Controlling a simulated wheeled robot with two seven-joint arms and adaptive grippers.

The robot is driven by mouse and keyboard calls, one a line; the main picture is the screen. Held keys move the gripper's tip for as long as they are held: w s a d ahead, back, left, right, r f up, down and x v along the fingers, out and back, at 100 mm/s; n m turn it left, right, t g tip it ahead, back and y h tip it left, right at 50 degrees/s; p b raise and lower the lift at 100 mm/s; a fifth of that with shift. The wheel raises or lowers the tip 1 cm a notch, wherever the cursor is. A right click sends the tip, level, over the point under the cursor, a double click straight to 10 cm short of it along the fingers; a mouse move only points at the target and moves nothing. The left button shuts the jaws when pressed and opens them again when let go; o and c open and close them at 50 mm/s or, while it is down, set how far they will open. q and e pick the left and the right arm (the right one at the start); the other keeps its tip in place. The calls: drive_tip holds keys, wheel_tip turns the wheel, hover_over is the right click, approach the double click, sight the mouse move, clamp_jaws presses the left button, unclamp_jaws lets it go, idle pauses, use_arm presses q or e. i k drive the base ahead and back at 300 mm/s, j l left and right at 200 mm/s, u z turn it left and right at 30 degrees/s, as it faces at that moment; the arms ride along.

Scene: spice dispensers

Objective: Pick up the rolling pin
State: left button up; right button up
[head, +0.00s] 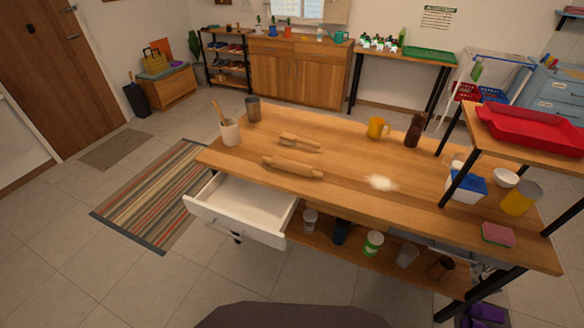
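A light wooden rolling pin (292,168) lies on the wooden table (335,158), toward its front left, above the open drawer. It lies nearly crosswise, with one handle pointing left and one pointing right. Nothing touches it. A wooden brush-like tool (300,142) lies just behind it. Neither of my grippers shows in the head view.
A white drawer (240,207) juts out from the table's front left. A white cup with a utensil (230,132) and a dark cup (253,110) stand at the left end. White powder (381,183) lies to the right. A yellow mug (377,128) and brown grinder (414,130) stand behind.

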sight(276, 162)
drive_tip(key=i+j+z, duration=0.25)
drive_tip(key=j, duration=0.35)
drive_tip(key=j+z, duration=0.25)
drive_tip(key=j, duration=0.3)
drive_tip(key=j+z, duration=0.2)
drive_tip(key=j, duration=0.45)
drive_tip(key=i, duration=0.1)
